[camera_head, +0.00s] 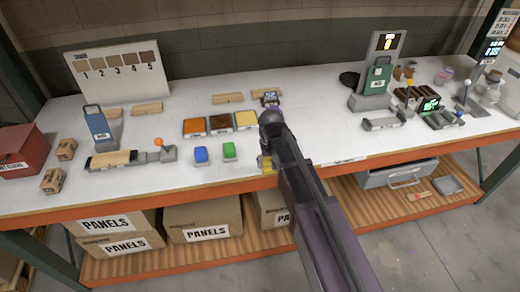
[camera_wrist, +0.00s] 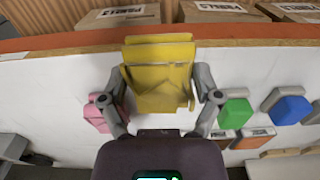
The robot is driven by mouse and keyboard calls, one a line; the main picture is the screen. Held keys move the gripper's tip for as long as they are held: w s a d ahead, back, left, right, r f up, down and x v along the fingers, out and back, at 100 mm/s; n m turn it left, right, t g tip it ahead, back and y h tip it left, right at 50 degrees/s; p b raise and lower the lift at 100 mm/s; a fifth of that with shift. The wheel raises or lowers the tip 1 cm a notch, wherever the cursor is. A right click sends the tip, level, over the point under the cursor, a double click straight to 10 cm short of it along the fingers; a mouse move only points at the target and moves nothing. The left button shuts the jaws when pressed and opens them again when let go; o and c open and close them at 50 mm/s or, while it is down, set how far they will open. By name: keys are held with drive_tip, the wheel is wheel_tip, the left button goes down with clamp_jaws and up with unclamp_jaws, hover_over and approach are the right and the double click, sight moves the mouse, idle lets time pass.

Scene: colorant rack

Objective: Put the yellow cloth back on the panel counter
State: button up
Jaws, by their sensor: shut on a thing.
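The yellow cloth (camera_wrist: 158,78), folded and layered, sits between the two fingers of my gripper (camera_wrist: 160,92) in the wrist view. The gripper is shut on it. The cloth overlaps the counter's front edge in that view, and I cannot tell whether it touches the surface. In the head view only a small part of the yellow cloth (camera_head: 265,165) shows beside my arm, near the front edge. The white panel counter (camera_head: 110,182) runs across the head view. A pink cloth-like item (camera_wrist: 95,116) lies partly behind the left finger in the wrist view.
A lever device (camera_head: 130,159) stands further left. Cardboard boxes (camera_head: 203,217) sit on the lower shelf.

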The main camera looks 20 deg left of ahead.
drive_tip(key=w+a, duration=0.2)
drive_tip(key=w, duration=0.1)
drive_tip(key=w+a, duration=0.2)
drive_tip(key=w, duration=0.1)
drive_tip(key=w+a+f+b, duration=0.1)
drive_tip(key=w+a, duration=0.1)
drive_tip(key=w, duration=0.1)
drive_tip(key=shift+a, duration=0.1)
drive_tip(key=shift+w, duration=0.15)
drive_tip(key=shift+w+a, duration=0.1)
drive_tip(key=shift+w, duration=0.05)
drive_tip(key=shift+w+a+f+b, duration=0.25)
drive_tip(key=shift+w+f+b, duration=0.15)
drive_tip(key=shift+f, duration=0.1)
drive_tip(key=shift+f+b, duration=1.35)
drive_tip(key=shift+b, duration=0.05)
drive_tip(key=shift+s, duration=0.1)
drive_tip(key=shift+f, duration=0.15)
drive_tip(key=o, duration=0.8)
